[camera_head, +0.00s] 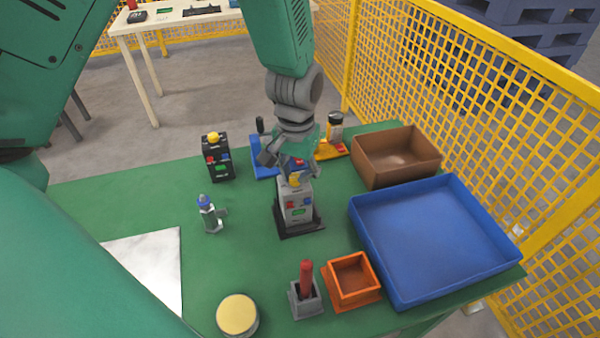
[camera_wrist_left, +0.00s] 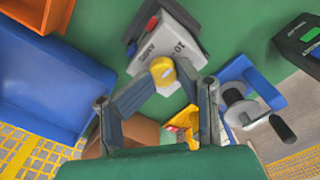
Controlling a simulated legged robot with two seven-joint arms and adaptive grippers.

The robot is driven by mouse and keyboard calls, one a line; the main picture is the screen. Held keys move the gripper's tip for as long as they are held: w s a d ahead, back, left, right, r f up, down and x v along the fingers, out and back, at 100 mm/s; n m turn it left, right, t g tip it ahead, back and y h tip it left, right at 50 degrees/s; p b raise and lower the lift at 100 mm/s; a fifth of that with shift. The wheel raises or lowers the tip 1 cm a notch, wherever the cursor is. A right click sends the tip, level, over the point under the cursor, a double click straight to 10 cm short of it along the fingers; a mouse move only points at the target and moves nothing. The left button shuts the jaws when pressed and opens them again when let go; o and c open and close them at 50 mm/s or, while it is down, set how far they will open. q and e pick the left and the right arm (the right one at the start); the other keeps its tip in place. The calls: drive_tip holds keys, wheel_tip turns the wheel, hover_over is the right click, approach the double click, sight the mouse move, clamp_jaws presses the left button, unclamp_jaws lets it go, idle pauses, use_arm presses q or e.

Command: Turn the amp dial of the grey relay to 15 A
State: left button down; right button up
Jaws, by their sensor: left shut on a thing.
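The grey relay (camera_head: 297,209) stands upright in a dark base on the green table, with a yellow dial (camera_head: 294,180) on its top. My left gripper (camera_head: 291,172) reaches down from above onto the dial. In the left wrist view its two fingertips (camera_wrist_left: 163,76) close around the yellow dial (camera_wrist_left: 162,68), so it is shut on it. The relay's top (camera_wrist_left: 172,42) shows the mark 10 and lettering beside the dial. The dial's exact setting cannot be read. My right gripper is not in view.
A black relay (camera_head: 217,160) with a yellow knob stands to the left. A blue tray (camera_head: 398,294), a brown bin (camera_head: 397,168) and an orange box (camera_head: 349,291) lie to the right. A small grey-blue part (camera_head: 210,216), a red-handled holder (camera_head: 306,297) and a yellow-topped cylinder (camera_head: 237,314) stand nearby.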

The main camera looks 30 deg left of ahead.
use_arm(q)
drive_tip(key=shift+a, duration=0.1)
drive_tip(key=shift+d+r+m+p, duration=0.1)
drive_tip(key=shift+d+m+p, duration=0.1)
drive_tip(key=shift+m+p, duration=1.35)
drive_tip(key=shift+m, duration=0.15)
drive_tip(key=shift+m+p, duration=0.8)
drive_tip(key=shift+m, duration=0.3)
drive_tip(key=shift+m+p, duration=0.65)
drive_tip(key=shift+m, duration=0.65)
drive_tip(key=c, duration=1.3)
unclamp_jaws()
drive_tip(key=shift+w+a, duration=0.1)
